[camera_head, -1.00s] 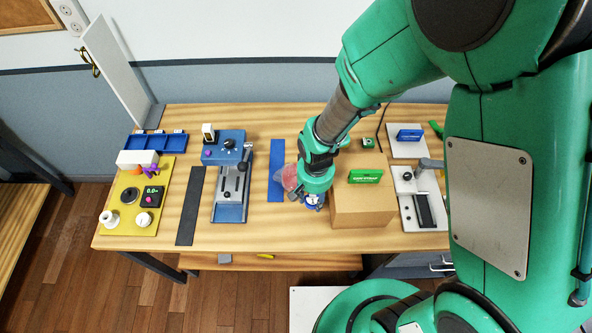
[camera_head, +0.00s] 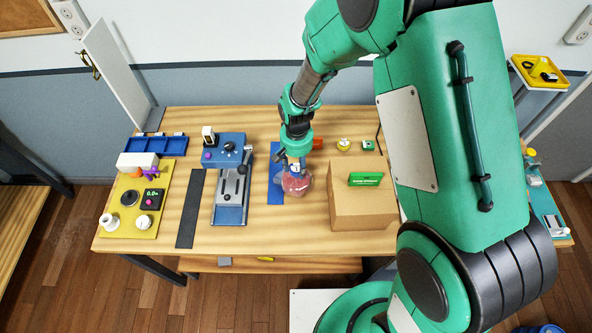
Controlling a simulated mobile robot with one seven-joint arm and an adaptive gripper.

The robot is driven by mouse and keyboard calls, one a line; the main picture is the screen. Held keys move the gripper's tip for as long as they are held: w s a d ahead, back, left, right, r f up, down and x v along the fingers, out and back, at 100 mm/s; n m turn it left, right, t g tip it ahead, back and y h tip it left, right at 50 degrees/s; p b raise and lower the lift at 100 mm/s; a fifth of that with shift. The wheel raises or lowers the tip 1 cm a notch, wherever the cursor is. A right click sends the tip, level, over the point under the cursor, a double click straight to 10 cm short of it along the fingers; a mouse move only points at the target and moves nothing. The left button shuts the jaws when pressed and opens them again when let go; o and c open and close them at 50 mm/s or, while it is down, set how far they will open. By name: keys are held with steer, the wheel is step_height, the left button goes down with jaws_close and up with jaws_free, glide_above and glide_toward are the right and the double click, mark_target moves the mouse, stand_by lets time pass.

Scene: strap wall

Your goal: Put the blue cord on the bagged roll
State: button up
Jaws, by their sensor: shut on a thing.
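The bagged roll (camera_head: 297,184), a reddish roll in a clear bag, stands on the table left of the cardboard box. My gripper (camera_head: 294,169) points down at the top of the bag. It is shut on a small blue and white thing, which I take to be the blue cord (camera_head: 295,171). The fingers and arm partly hide the cord and the bag's neck. I cannot tell whether the cord is around the neck or only above it.
The cardboard box (camera_head: 362,208) with a green block on top stands close on the right. A blue strip (camera_head: 275,187) lies just left of the bag. Farther left are a blue-grey device (camera_head: 231,190), a dark strip (camera_head: 190,210) and a yellow board (camera_head: 130,222).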

mark_target(296, 166)
steer(key=shift+w+a, duration=0.1)
steer(key=shift+w, duration=0.15)
steer(key=shift+f, duration=1.75)
steer(key=shift+f, duration=0.1)
steer(key=o, duration=1.2)
steer(key=shift+r, duration=6.1)
